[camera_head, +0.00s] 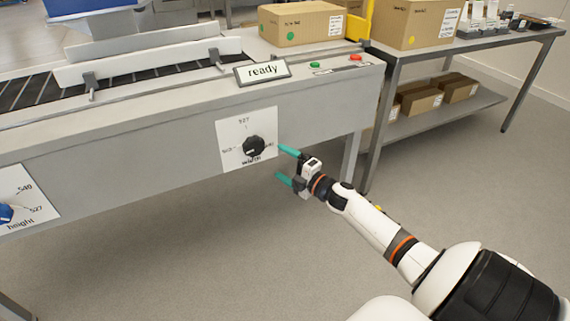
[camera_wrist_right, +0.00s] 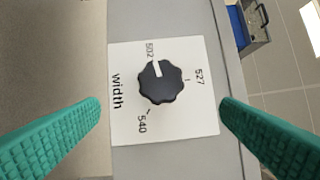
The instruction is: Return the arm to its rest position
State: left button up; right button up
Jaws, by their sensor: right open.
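My right arm comes in from the lower right of the head view. Its right gripper (camera_head: 284,165) is open and empty, its two green fingers just in front of the machine's side panel. The black width knob (camera_head: 254,146) sits on a white dial plate (camera_head: 232,130), left of the fingers and apart from them. In the right wrist view the knob (camera_wrist_right: 160,82) lies between the spread green fingers, farther off. Its white mark points toward the 502 label. My left gripper is not in view.
The grey conveyor machine (camera_head: 120,160) fills the left, with a blue height knob (camera_head: 6,214) and a "ready" sign (camera_head: 262,70). A cardboard box (camera_head: 302,22) sits on top. A metal table (camera_head: 420,52) with boxes stands at right. Floor below is clear.

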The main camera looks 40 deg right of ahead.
dwell(0.3)
